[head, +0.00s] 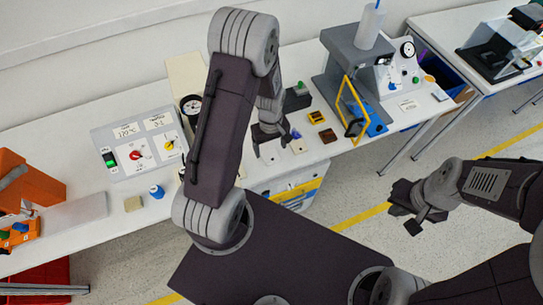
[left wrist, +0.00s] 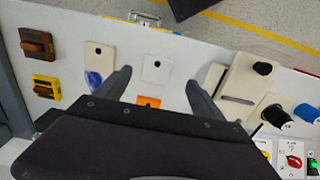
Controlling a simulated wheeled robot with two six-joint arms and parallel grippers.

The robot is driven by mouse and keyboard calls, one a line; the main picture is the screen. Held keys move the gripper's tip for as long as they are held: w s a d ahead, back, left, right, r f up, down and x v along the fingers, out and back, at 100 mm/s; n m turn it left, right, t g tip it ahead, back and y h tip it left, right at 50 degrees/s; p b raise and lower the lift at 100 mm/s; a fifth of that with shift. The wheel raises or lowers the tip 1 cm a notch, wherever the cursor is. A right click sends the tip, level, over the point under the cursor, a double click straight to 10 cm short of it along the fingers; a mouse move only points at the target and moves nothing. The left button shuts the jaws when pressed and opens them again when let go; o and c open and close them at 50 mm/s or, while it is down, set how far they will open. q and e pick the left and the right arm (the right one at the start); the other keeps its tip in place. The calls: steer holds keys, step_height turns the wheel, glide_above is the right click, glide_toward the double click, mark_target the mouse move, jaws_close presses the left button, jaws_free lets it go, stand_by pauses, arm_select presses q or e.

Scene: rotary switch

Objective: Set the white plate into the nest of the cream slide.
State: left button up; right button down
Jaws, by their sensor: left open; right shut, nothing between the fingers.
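The white plate (left wrist: 157,69), a small flat tile with a dark hole, lies on the table between and beyond my left fingertips in the left wrist view. In the head view it shows at the table's front edge (head: 269,155). My left gripper (head: 266,134) is open and empty above the table, its fingers (left wrist: 158,82) apart on either side of the plate. A cream piece with a black knob and a dark slot, apparently the cream slide (left wrist: 241,80), lies right of the plate in the left wrist view. My left arm hides it in the head view. My right gripper (head: 413,208) is shut and empty over the floor.
A cream tile (left wrist: 99,58) with a blue mark, a yellow block (left wrist: 45,88) and a brown block (left wrist: 36,43) lie beside the plate. A switch panel (head: 125,150) stands left and a grey press (head: 345,65) right. An orange piece (left wrist: 148,101) is close to the gripper.

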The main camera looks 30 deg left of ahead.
mark_target(272, 158)
arm_select(q)
steer(key=shift+w+d+f, duration=0.15)
steer(key=shift+w+f, duration=0.05)
steer(key=shift+f, duration=0.25)
steer(key=shift+w+d+f, duration=0.1)
steer(key=shift+w+f, duration=0.05)
steer(key=shift+f, duration=0.3)
steer(key=f, duration=0.4)
steer(key=shift+s+f+p, duration=0.15)
steer(key=shift+s+p, duration=0.15)
steer(key=shift+w+f, duration=0.2)
steer(key=shift+f, duration=0.3)
steer(key=shift+r, duration=0.1)
steer(key=c, duration=1.5)
steer(key=shift+o, duration=0.2)
steer(key=shift+r, duration=0.45)
step_height(272, 158, up, 3)
steer(key=shift+f, duration=0.1)
steer(key=s+d+r+b, duration=0.1)
steer(key=s+d+r, duration=0.5)
steer(key=d, duration=0.3)
steer(key=shift+s+d+r, duration=0.35)
steer(key=shift+r, duration=0.3)
